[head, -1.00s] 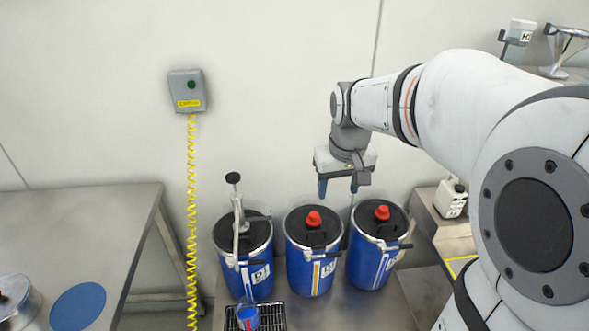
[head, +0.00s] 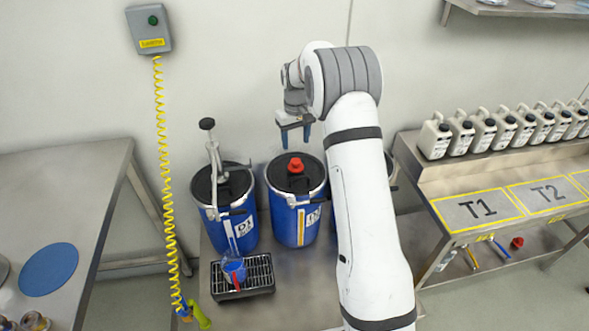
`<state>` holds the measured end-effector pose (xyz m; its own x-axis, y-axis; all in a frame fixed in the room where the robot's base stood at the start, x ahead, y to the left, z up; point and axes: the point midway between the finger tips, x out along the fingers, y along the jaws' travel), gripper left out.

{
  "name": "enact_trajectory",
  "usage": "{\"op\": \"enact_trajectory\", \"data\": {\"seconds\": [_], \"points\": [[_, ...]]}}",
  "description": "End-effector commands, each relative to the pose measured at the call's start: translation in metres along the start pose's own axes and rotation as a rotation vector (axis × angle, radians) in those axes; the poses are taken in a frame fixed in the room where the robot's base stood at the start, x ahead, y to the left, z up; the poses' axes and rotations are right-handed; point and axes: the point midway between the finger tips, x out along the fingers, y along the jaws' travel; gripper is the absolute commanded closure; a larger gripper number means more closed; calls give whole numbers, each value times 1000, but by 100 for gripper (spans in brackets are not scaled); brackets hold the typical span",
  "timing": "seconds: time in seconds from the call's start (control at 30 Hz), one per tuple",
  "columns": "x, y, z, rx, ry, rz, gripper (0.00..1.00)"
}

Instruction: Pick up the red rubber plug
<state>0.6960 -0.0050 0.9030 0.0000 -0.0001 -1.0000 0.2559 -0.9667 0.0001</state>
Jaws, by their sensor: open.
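A red plug (head: 295,165) sits on the black lid of the middle blue drum (head: 288,210). Another small red object (head: 517,242) lies on the lower level of the bench at right; I cannot tell from here which one is the rubber plug. My gripper (head: 295,137) points down with its blue fingers apart and empty. It shows just above and behind the middle drum's red plug in the picture, not touching it. The right drum is mostly hidden behind my arm, and its red plug is not visible now.
The left drum (head: 228,205) carries a tall hand pump. A yellow coiled cable (head: 165,170) hangs at left. Several white canisters (head: 436,138) line the right bench (head: 450,190).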

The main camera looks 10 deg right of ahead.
Motion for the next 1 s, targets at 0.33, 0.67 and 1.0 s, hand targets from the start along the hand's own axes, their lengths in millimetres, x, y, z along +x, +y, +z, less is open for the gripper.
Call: {"op": "enact_trajectory", "data": {"seconds": [0.33, 0.67, 1.0], "points": [[38, -1, 0, -2, -3, -1, 45], [78, -2, 2, -2, -1, 0, 45], [79, -3, 2, -3, 0, 0, 54]]}}
